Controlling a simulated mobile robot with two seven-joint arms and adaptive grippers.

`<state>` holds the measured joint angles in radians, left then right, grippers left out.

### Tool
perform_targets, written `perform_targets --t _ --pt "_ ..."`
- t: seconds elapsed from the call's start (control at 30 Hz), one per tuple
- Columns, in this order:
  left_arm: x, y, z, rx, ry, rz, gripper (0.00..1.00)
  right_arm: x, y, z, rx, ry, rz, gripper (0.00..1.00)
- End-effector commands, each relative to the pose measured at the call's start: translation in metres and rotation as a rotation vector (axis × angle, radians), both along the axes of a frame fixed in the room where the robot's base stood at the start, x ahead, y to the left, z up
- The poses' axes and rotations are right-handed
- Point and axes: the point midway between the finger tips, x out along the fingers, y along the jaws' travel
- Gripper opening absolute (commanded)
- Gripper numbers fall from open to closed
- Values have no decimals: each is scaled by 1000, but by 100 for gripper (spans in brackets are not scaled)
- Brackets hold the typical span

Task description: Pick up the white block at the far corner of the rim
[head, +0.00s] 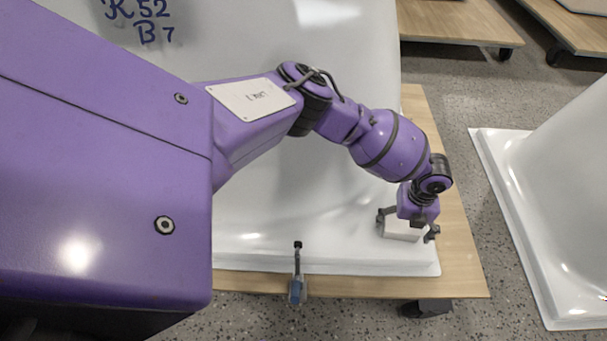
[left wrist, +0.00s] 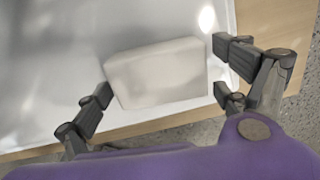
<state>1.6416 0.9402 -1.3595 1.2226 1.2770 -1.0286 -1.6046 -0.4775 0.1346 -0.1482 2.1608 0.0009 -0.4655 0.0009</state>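The white block (head: 402,232) sits on the near right corner of the white tub shell's rim (head: 330,264) in the head view. My left gripper (head: 407,226) is over it, pointing down, with one dark finger to each side of the block. In the left wrist view the whole top of the block (left wrist: 157,72) shows between the spread fingers of the left gripper (left wrist: 162,82). The fingers are open, close to the block's ends; whether they touch it I cannot tell. My right gripper is not in view.
A clamp with a blue handle (head: 297,288) grips the near edge of the rim, left of the block. The shell rests on a wooden wheeled platform (head: 452,245). Another white shell (head: 545,200) stands to the right across a strip of speckled floor.

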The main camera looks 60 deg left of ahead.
Motion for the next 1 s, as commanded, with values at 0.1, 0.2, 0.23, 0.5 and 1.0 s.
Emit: perform_targets --t 0.1,0.2,0.23,0.5,1.0 --pt "1 0 1 0 -1 0 68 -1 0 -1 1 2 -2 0" --pt "0 0 0 -1 -1 0 66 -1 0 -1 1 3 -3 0" --pt "0 0 0 -1 -1 0 66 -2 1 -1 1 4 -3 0" --pt "0 0 1 0 0 0 66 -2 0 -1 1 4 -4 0" --pt "-38 9 82 1 -1 -1 66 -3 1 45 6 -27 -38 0"
